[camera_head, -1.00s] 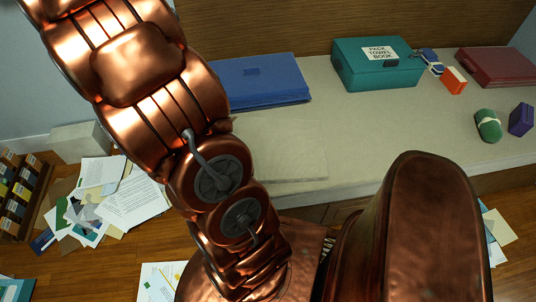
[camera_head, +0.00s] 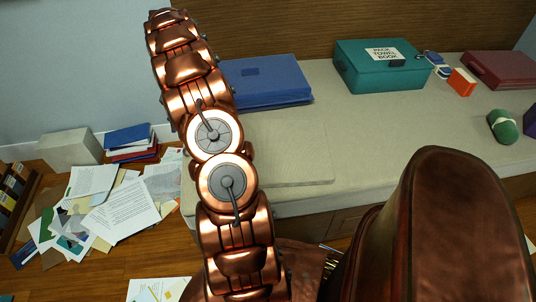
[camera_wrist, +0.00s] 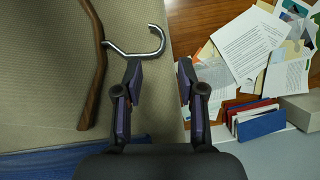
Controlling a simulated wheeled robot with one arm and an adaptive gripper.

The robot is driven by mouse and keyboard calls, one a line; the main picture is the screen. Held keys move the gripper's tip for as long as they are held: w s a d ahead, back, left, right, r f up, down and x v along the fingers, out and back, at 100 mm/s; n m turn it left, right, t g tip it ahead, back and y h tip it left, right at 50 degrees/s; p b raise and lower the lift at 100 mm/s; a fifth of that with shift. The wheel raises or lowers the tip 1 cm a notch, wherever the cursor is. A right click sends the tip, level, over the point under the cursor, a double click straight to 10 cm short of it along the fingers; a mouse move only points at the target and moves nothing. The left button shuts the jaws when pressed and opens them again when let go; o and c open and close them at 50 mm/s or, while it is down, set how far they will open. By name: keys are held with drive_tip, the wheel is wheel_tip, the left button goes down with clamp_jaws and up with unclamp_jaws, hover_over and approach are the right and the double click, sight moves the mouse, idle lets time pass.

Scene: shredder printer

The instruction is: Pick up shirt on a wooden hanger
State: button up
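In the wrist view, a brown wooden hanger (camera_wrist: 94,75) lies at the left on a beige surface (camera_wrist: 40,60). Its silver metal hook (camera_wrist: 150,50) curves right, just ahead of my gripper's fingertips. My gripper (camera_wrist: 159,72) is open and empty, with the hook's end ahead of the gap and the wooden bar to the left. I cannot make out a separate shirt in the wrist view. In the head view, my arm hides the hanger, and my gripper cannot be made out.
A blue case (camera_head: 265,82), a teal box (camera_head: 378,68) and a green roll (camera_head: 503,127) rest on the beige bench (camera_head: 400,130). Papers (camera_head: 120,210) are scattered on the wooden floor at left, near red and blue books (camera_head: 130,142) and a pale box (camera_head: 70,148).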

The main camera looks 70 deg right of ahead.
drive_tip(key=shift+b+x, duration=0.6)
drive_tip(key=shift+x, duration=3.4)
drive_tip(key=shift+r, duration=0.1)
clamp_jaws()
